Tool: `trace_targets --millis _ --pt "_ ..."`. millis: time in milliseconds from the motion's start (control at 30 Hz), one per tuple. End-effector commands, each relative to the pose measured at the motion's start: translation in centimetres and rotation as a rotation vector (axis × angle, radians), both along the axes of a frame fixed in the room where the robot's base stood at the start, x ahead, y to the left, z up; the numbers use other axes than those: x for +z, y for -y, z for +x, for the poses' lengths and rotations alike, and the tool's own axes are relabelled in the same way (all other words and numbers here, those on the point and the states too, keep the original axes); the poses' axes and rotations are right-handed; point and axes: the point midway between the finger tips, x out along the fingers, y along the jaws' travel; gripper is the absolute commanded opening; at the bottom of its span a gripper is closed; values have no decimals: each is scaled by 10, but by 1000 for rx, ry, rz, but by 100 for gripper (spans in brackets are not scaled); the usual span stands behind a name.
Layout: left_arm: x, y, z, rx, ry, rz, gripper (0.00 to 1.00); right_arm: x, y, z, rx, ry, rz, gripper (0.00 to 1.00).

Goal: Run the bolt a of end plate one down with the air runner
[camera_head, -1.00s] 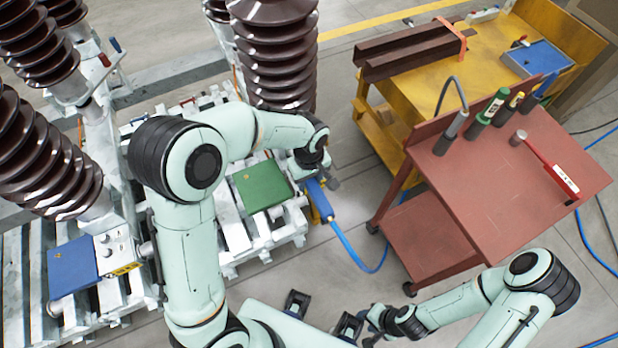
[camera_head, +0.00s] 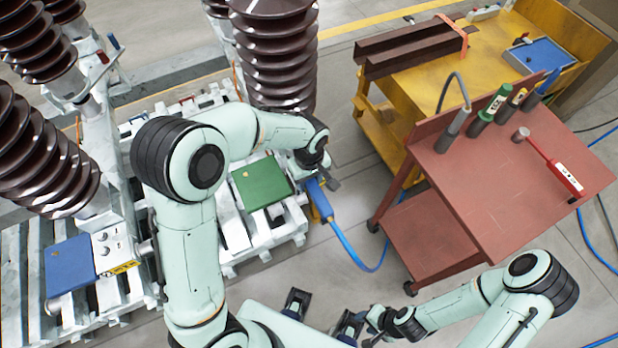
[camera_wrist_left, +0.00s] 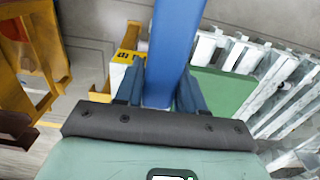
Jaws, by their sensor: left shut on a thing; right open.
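The blue air runner (camera_head: 320,199) hangs at the right side of the pale slatted frame, with a blue hose running from its lower end. My left gripper (camera_head: 311,180) is shut on it; in the left wrist view the runner's blue body (camera_wrist_left: 176,50) stands between the two fingers (camera_wrist_left: 158,92). The runner's working end and any bolt there are hidden. A green plate (camera_head: 262,184) lies on the frame just left of the runner. I cannot tell which part is end plate one. My right gripper (camera_head: 360,328) is open and empty at the bottom, clear of the frame.
Tall brown ribbed insulators (camera_head: 275,55) rise behind my left arm. A blue plate (camera_head: 70,264) is at the frame's left. A red cart (camera_head: 510,190) carries several upright tools and a red-handled tool (camera_head: 556,168). A yellow bench (camera_head: 440,90) stands behind.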

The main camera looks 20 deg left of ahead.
Motion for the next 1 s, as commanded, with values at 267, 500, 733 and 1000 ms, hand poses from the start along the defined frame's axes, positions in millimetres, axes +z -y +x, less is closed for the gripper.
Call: trace_targets --millis 267,500,733,1000 --pt "-5 0 1 0 4 0 0 -5 0 -2 0 -2 0 43" --pt "-5 0 1 0 4 -1 0 -5 0 -2 0 -2 0 43" --pt "-5 0 1 0 4 -1 0 -5 0 -2 0 -2 0 43" --pt "-6 0 1 0 4 -1 0 -7 0 -3 0 -3 0 43"
